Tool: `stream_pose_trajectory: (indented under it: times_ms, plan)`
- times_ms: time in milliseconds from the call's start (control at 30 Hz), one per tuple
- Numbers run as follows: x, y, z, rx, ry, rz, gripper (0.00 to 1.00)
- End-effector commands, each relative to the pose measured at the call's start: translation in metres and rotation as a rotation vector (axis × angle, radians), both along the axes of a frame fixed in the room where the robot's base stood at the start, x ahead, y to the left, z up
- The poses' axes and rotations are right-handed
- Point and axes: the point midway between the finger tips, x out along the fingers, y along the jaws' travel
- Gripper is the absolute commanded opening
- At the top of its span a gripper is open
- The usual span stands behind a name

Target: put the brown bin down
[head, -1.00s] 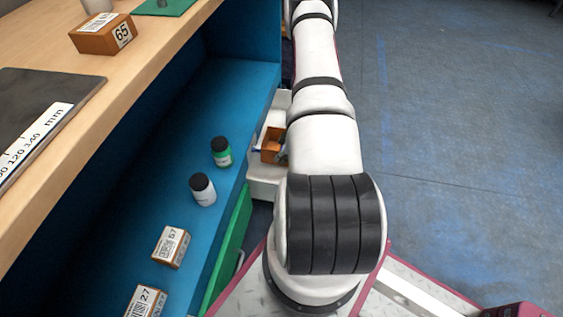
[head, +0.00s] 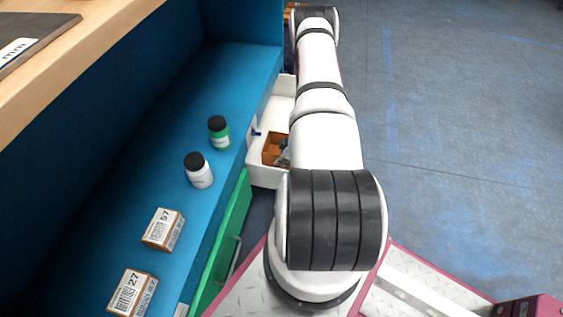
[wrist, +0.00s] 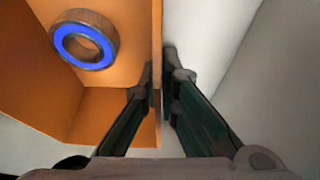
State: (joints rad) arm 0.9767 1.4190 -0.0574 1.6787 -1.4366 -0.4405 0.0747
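The brown bin (wrist: 105,101) is a small open orange-brown box. It shows in the wrist view with a metal ring with a blue inner band (wrist: 85,40) inside it. My gripper (wrist: 160,78) is shut on one thin side wall of the bin, with one finger inside and one outside. In the head view the bin (head: 271,148) is within the outline of an open white drawer (head: 268,178), near its near end. My gripper (head: 284,153) is mostly hidden by my arm there. I cannot tell whether the bin's base touches the drawer floor.
A blue shelf (head: 150,190) to the left bears a green bottle (head: 220,135), a white bottle (head: 200,172) and boxes marked 57 (head: 163,230) and 27 (head: 132,293). An open green drawer (head: 226,245) is nearer me. The floor (head: 460,160) at right is clear.

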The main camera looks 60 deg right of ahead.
Motion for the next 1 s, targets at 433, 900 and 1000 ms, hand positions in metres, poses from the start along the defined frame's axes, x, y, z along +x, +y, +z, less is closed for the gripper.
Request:
stream_pose_trajectory:
  times_ms: [433, 900, 1000]
  plan:
    - [0.0, 0.0, -0.003, 0.0, 0.0, 0.0, 0.25]
    - [-0.017, -0.006, 0.048, -0.001, 0.001, 0.001, 0.25]
    - [-0.022, -0.007, 0.06, 0.001, 0.0, 0.0, 0.25]
